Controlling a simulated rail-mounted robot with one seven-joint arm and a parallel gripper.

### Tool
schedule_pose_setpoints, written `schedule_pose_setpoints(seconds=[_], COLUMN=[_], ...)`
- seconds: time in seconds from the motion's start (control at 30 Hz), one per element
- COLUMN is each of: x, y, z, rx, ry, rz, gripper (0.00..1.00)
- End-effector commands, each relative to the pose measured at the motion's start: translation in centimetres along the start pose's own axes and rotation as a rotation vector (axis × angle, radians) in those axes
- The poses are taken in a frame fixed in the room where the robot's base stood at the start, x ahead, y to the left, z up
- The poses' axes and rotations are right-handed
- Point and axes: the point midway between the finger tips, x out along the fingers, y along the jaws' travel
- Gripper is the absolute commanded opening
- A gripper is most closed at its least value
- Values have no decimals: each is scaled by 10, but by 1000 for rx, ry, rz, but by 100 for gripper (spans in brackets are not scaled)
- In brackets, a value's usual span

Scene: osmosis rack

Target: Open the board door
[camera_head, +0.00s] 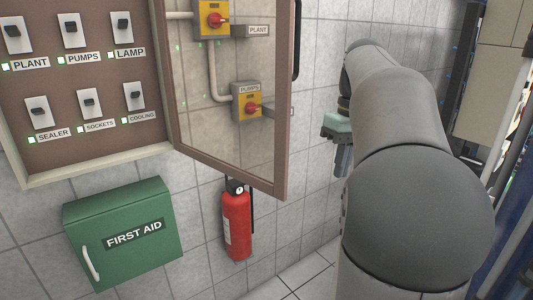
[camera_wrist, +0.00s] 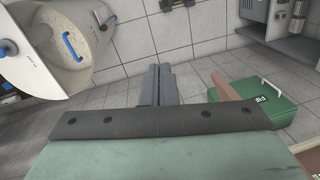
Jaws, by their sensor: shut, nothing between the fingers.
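The board (camera_head: 90,95) is a brown panel with labelled switches at the upper left of the head view. Its glazed, brown-framed door (camera_head: 225,168) stands swung out to the right of the board, so the switches are uncovered. A dark handle (camera_head: 296,40) is on the door's right edge. My gripper (camera_head: 343,165) is to the right of the door, apart from it, partly hidden by my arm. In the wrist view my gripper (camera_wrist: 158,85) has its fingers together with nothing between them. A brown strip (camera_wrist: 225,90) there looks like a door corner.
A green first aid box (camera_head: 125,235) hangs below the board; it also shows in the wrist view (camera_wrist: 262,105). Yellow switch boxes (camera_head: 247,101) show through the glass. A drum with blue handles (camera_wrist: 60,45) is at the wrist view's left.

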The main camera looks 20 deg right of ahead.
Motion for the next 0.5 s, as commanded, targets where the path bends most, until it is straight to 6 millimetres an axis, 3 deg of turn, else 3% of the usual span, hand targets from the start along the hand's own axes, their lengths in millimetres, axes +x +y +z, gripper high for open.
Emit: schedule_pose_setpoints(seconds=[0.03, 0.23, 0.33, 0.5], x=[-15, -22, -24, -21], y=[-2, -11, -13, -16], z=[-22, -101, -124, -139], rx=[-67, -372, -468, -534], ry=[8, 150, 238, 308], rz=[-51, -290, -378, -434], gripper=[0, 0, 0, 0])
